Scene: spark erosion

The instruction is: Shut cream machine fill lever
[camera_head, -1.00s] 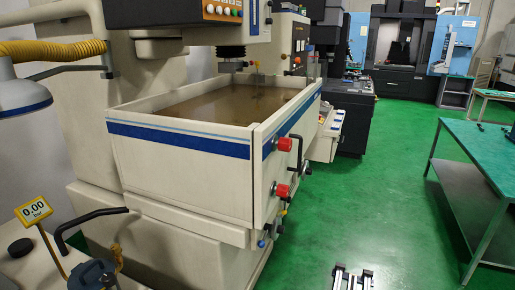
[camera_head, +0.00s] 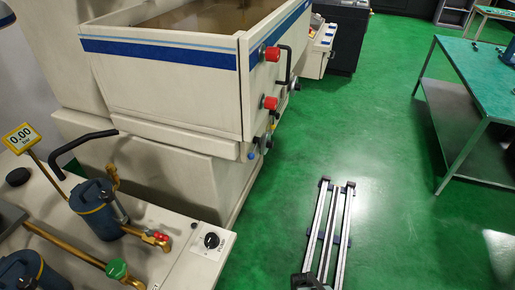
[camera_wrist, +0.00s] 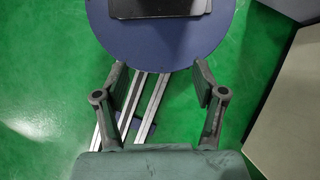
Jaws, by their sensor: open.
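The cream machine (camera_head: 170,85) stands at the upper left of the head view, with a liquid-filled tank on top and a blue stripe. Its right side carries an upper red knob (camera_head: 271,54), a lower red knob (camera_head: 269,102) and a black bent handle (camera_head: 285,66). Small fittings sit below them. I cannot tell which of these is the fill lever. My gripper (camera_wrist: 158,84) is open and empty in the wrist view, pointing down over the floor, with its two fingers wide apart. It is not clearly seen in the head view, and the machine's controls are not identifiable in the wrist view.
A low bench (camera_head: 150,222) with blue canisters, a green valve knob (camera_head: 117,268) and a dial (camera_head: 211,241) fills the lower left. Rails (camera_head: 329,235) lie on the green floor. A green-topped table (camera_head: 480,75) stands right. Floor between machine and table is clear.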

